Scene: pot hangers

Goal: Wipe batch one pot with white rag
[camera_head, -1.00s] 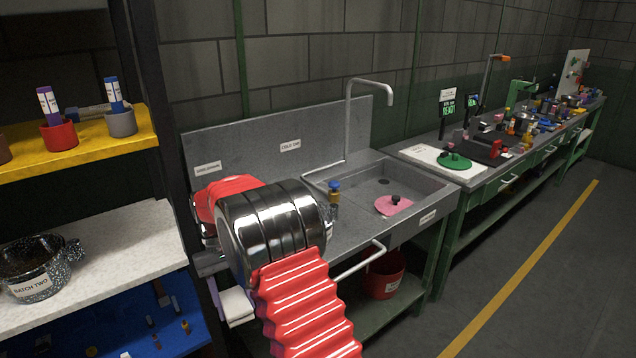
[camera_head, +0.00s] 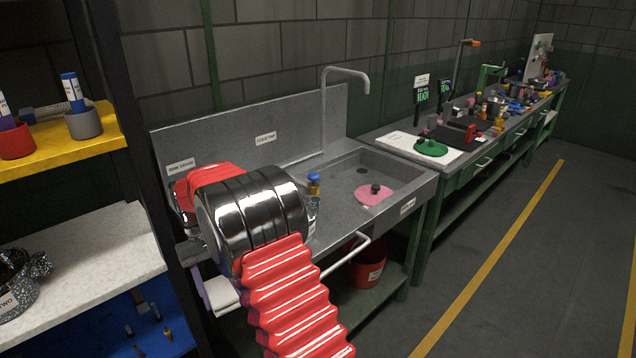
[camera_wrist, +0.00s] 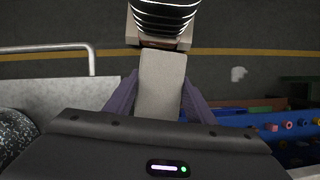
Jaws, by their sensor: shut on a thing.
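My gripper (camera_wrist: 160,104) is shut on a pale, flat block-like piece, seemingly the white rag (camera_wrist: 163,76), between its purple fingers. The rag also shows low beside the sink bench in the head view (camera_head: 222,293). A dark speckled pot (camera_wrist: 12,134) shows at the left edge of the wrist view, on the grey bench top; it is cut off and no label shows. The rag is apart from it. My arm hides that part of the bench in the head view. Another speckled pot (camera_head: 22,283), its label partly reading "TWO", stands on the white shelf at left.
The sink (camera_head: 375,175) holds a pink round piece (camera_head: 374,195). A bottle with a blue cap (camera_head: 313,187) stands by its left edge. A white rail (camera_head: 345,259) sticks out in front. A red bucket (camera_head: 367,270) is below. The floor at right is open.

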